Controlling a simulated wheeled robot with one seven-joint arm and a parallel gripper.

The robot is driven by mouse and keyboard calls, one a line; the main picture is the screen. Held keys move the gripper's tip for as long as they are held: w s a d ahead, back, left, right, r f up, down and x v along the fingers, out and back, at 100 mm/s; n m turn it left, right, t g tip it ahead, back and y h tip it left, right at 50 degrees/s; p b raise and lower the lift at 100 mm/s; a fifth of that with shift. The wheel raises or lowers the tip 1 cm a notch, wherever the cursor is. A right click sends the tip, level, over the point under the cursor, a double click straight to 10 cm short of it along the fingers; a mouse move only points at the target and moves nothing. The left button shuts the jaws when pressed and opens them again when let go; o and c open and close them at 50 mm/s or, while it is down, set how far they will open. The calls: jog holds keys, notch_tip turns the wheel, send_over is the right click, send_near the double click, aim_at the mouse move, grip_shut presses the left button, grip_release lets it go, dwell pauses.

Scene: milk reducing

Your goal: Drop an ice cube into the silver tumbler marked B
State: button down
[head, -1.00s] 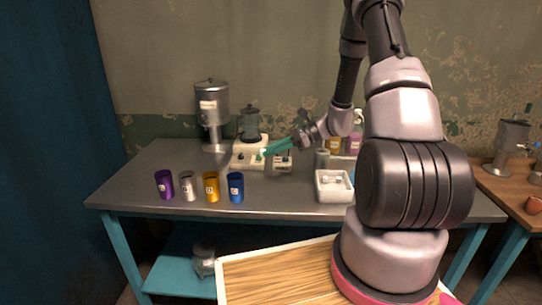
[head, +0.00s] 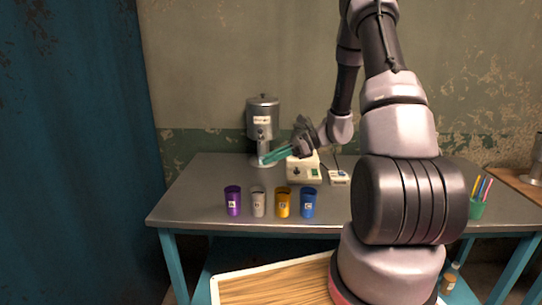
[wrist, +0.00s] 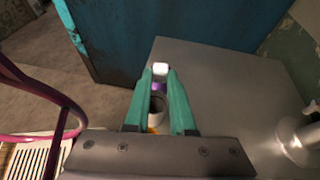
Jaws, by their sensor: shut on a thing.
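The silver tumbler (head: 258,203) stands upright on the grey table, between the purple tumbler (head: 232,201) and the yellow tumbler (head: 283,203). Its label is too small to read for certain. My gripper (wrist: 160,72) is shut on a white ice cube (wrist: 161,68), held between the teal fingertips. In the head view my gripper (head: 268,158) is in the air above and behind the tumbler row. In the wrist view the silver tumbler (wrist: 157,104) shows between the fingers, with its open mouth partly seen, below the cube in the picture.
A blue tumbler (head: 308,203) ends the row at the right. A metal dispenser (head: 263,125) and a white device (head: 303,170) stand behind. A pen cup (head: 477,208) is at the right. The table (head: 190,190) is clear left of the row.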

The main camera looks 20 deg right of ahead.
notch_tip(320, 180, down, 5)
jog(key=shift+r, duration=0.2)
dwell(0.3)
jog(key=c, duration=0.7)
grip_release()
jog(key=v, duration=1.1)
jog(key=shift+f, duration=0.1)
